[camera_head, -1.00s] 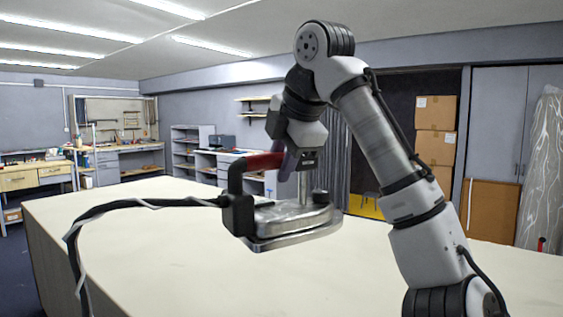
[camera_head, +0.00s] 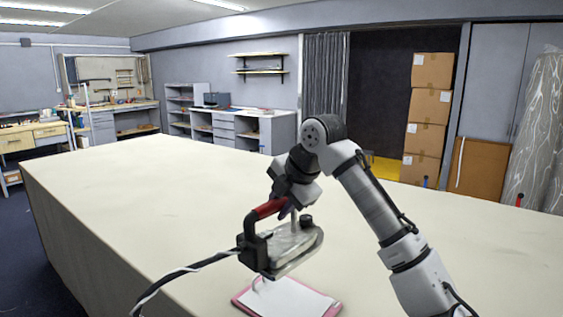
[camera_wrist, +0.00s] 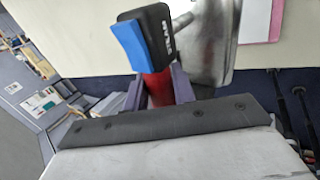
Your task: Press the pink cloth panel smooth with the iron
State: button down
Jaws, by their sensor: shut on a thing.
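The iron (camera_head: 293,243) has a silver metal body, a black rear block and a red handle (camera_head: 270,208). My gripper (camera_head: 285,210) is shut on the red handle and holds the iron in the air. The wrist view shows the handle (camera_wrist: 159,88) between my two fingers, with the metal body (camera_wrist: 212,50) beyond. The pink panel (camera_head: 240,298) lies on the table below the iron; its pink border shows around a pale, whitish middle. The iron hides part of its far side. Part of the panel also shows in the wrist view (camera_wrist: 262,20), apart from the iron.
The long cream cloth table (camera_head: 130,190) is clear around the panel. The iron's black and white cord (camera_head: 185,270) runs down to the lower left. Stacked boxes (camera_head: 425,120), shelves and workbenches stand well back from the table.

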aim_at(269, 237)
jog(key=shift+n+y, duration=0.4)
jog(key=shift+n, duration=0.2)
jog(key=f, duration=0.2)
jog(key=a+f, duration=0.1)
jog(key=f, duration=0.4)
jog(key=shift+a+f, duration=0.15)
jog(key=shift+a, duration=0.15)
notch_tip(269, 237, down, 6)
jog(key=b, duration=0.5)
jog(key=shift+r, duration=0.2)
jog(key=shift+s+f, duration=0.15)
jog(key=shift+f, duration=0.75)
dwell(0.8)
jog(key=shift+r, duration=0.1)
jog(key=shift+r+p, duration=0.55)
jog(key=shift+r, duration=0.2)
notch_tip(269, 237, up, 6)
jog(key=p, duration=0.4)
jog(key=shift+f+p, duration=0.1)
jog(key=shift+p, duration=0.2)
